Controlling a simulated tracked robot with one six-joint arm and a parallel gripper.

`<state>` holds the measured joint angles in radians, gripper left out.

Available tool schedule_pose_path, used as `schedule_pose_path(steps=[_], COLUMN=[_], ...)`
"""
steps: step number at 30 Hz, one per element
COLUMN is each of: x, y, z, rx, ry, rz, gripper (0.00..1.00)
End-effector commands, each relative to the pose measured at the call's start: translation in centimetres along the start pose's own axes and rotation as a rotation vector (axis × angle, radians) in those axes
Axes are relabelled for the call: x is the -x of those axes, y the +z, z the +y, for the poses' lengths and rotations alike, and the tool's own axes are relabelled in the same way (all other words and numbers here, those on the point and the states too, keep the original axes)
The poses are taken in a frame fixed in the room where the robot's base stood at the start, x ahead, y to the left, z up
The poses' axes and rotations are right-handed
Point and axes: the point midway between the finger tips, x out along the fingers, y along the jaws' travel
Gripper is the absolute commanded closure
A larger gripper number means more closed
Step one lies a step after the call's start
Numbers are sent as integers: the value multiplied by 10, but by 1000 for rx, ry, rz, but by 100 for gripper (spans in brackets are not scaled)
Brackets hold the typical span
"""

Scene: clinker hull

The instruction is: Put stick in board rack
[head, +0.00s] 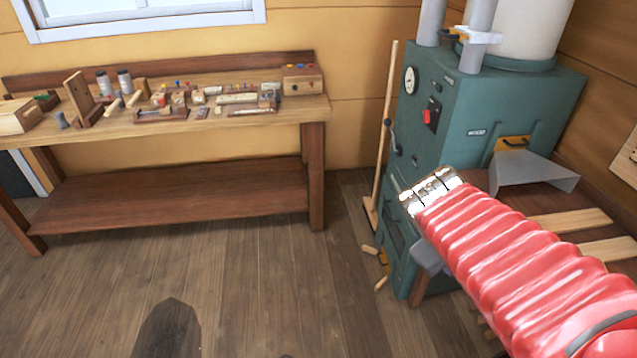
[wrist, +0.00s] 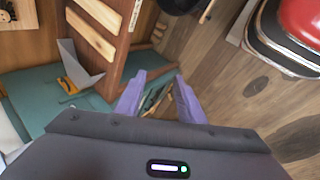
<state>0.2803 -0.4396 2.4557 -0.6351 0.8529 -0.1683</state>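My gripper (wrist: 158,77) shows in the wrist view as two purple fingers, spread apart. Nothing is clearly held between them. In the head view my red-sleeved arm hides most of it. Short wooden sticks lie on the floor by the green machine's base in the head view, one lower (head: 381,283) and one higher (head: 369,250). A tall thin pole (head: 390,120) leans against the wall left of the machine. I cannot tell which is the task's stick. Light boards (head: 570,220) lie across a brown wooden frame (wrist: 118,50) at the right, possibly the board rack.
The green machine (head: 480,110) with gauge and levers stands at the back right. A grey metal chute (head: 530,172) juts from it. A workbench (head: 165,120) with small tools and blocks runs along the back wall. The floor (head: 260,280) in front is clear.

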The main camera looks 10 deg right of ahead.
Motion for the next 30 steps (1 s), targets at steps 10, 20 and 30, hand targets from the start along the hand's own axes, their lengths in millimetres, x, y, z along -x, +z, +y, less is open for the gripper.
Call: schedule_pose_path(steps=[10,20,30], x=[93,134,133], y=[-40,-47,-47], z=[-106,-145,-145], rx=[-289,-377,-376], ry=[-336,-506,-503], rz=[266,339,338], gripper=[65,65,61])
